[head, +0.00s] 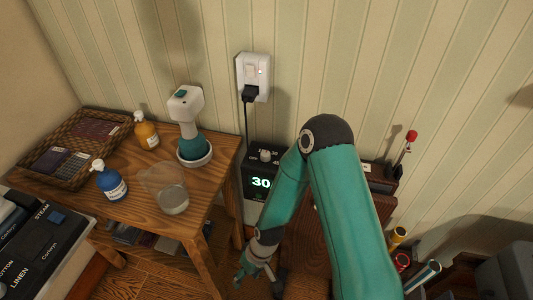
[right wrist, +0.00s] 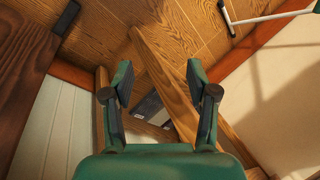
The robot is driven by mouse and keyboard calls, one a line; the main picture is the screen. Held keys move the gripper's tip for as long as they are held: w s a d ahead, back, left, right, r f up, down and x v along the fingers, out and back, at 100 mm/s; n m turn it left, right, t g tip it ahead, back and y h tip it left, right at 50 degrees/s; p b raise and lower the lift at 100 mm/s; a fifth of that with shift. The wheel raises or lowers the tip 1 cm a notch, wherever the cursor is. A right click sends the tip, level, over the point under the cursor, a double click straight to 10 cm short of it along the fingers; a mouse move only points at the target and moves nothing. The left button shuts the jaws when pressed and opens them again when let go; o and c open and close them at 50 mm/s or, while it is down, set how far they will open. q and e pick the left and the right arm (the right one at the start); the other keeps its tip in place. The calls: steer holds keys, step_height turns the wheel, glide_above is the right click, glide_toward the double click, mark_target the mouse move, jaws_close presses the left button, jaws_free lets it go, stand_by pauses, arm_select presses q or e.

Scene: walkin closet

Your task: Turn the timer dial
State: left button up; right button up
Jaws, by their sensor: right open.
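The timer (head: 261,182) is a dark box by the wall, right of the wooden table, with a lit display reading 30. Its pale round dial (head: 265,156) sits on top, with small markings around it. My right gripper (head: 260,279) is low in front of the timer, apart from the dial, pointing down. In the right wrist view, its two fingers (right wrist: 159,75) are spread with nothing between them. The timer cannot be made out in that view. My right arm hides part of the area right of the timer. My left gripper is not in view.
A wooden table (head: 217,171) holds a wicker tray (head: 50,136), a blue bottle (head: 110,184), an orange bottle (head: 146,132), a clear jug (head: 170,191) and a teal-and-white device (head: 190,128). A wall outlet (head: 253,75) has a plugged-in cord. Coloured rolls (head: 402,262) stand at right.

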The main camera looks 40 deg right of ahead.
steer(key=w+d+r+n, duration=0.3)
steer(key=w+d, duration=0.1)
steer(key=w, duration=0.5)
steer(key=n+t+h+b, duration=0.1)
steer(key=n+t+b, duration=0.2)
steer(key=n+b, duration=0.3)
glide_toward(266, 154)
steer(key=shift+m, duration=0.3)
steer(key=b+x, duration=0.3)
steer(key=x, duration=0.6)
steer(key=shift+w+f, duration=0.1)
steer(key=shift+w, duration=0.05)
